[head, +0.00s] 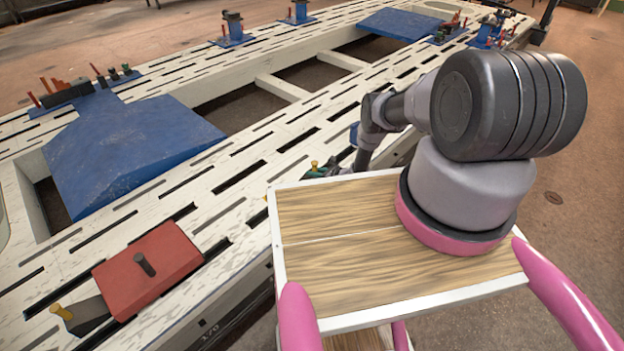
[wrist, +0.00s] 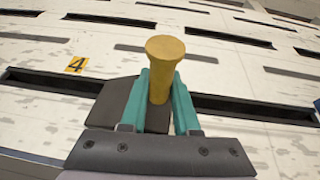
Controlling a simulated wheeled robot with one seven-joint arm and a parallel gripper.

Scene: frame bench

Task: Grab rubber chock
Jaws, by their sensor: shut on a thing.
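My gripper (wrist: 160,90), with teal fingers, is shut on the yellow flared peg handle (wrist: 164,60) of a dark rubber chock (wrist: 118,98) in the wrist view. The chock's dark body shows behind and left of the fingers, against the white slotted bench; I cannot tell whether it touches the bench. In the head view my gripper (head: 320,173) is at the bench's near edge, beyond the wooden tray, with the yellow handle (head: 314,164) just showing. The chock's body is mostly hidden there.
A similar dark wedge with a yellow peg (head: 62,312) lies beside a red block (head: 147,266) at lower left. Blue ramps (head: 120,145) and clamps stand on the white slotted bench (head: 215,165). A wooden tray (head: 340,220) is in front of me. A yellow "4" label (wrist: 76,65) is near the chock.

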